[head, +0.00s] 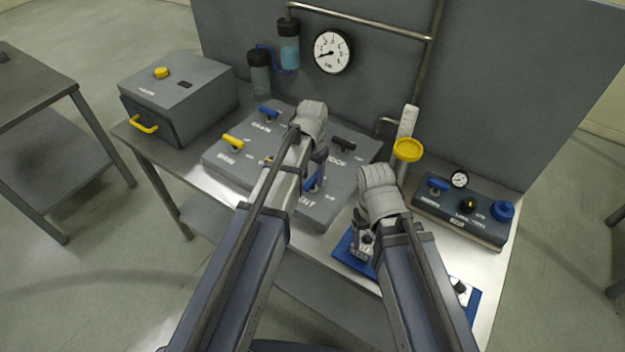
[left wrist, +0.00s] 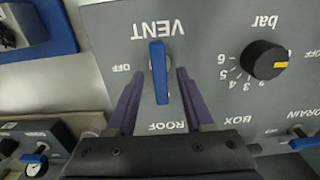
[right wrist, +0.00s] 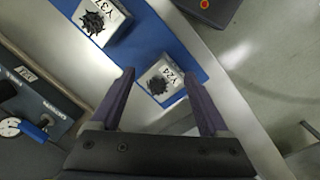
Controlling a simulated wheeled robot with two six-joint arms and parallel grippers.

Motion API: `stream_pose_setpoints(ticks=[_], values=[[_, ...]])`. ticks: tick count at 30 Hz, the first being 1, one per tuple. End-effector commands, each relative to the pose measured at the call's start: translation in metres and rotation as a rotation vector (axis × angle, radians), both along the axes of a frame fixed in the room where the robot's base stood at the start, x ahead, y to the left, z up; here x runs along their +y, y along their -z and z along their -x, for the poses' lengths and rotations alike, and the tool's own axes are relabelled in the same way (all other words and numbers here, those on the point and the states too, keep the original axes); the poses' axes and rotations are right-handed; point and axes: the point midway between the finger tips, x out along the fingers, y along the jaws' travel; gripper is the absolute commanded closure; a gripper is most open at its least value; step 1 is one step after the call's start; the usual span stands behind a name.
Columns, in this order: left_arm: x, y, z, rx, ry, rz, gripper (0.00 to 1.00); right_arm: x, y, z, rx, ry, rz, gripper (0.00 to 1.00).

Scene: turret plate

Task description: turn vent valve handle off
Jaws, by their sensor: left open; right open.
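The vent valve handle (left wrist: 159,85) is a blue lever on the grey turret plate (left wrist: 215,95). In the left wrist view it lies lengthwise between the VENT and ROOF labels, with OFF to its left. My left gripper (left wrist: 159,74) is open, with one finger on each side of the handle and visible gaps. In the head view the handle (head: 311,184) is partly hidden by my left gripper (head: 318,172). My right gripper (right wrist: 158,73) is open and empty above the blue mat (right wrist: 178,45), near a block marked Y24 (right wrist: 158,80).
A black bar knob (left wrist: 265,60) sits beside the vent handle. The plate also has a yellow handle (head: 233,141) and a black handle (head: 343,143).

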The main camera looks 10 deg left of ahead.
Motion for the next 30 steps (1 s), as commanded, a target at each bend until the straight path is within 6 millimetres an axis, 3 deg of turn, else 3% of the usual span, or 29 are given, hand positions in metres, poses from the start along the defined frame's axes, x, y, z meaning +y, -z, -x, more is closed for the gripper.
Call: stream_pose_setpoints(ticks=[6,20,30], values=[[0.0,-0.0006,0.0,0.0,0.0,0.0,0.47,0.0001,-0.0006,0.0,0.0,0.0,0.0,0.21],[0.0,-0.0005,0.0,0.0,0.0,0.0,0.99,0.0001,-0.0005,0.0,0.0,0.0,0.0,0.21],[0.0,-0.0005,0.0001,0.0,0.0,0.0,1.0,0.0,-0.0005,0.0,0.0,0.0,0.0,0.21]])
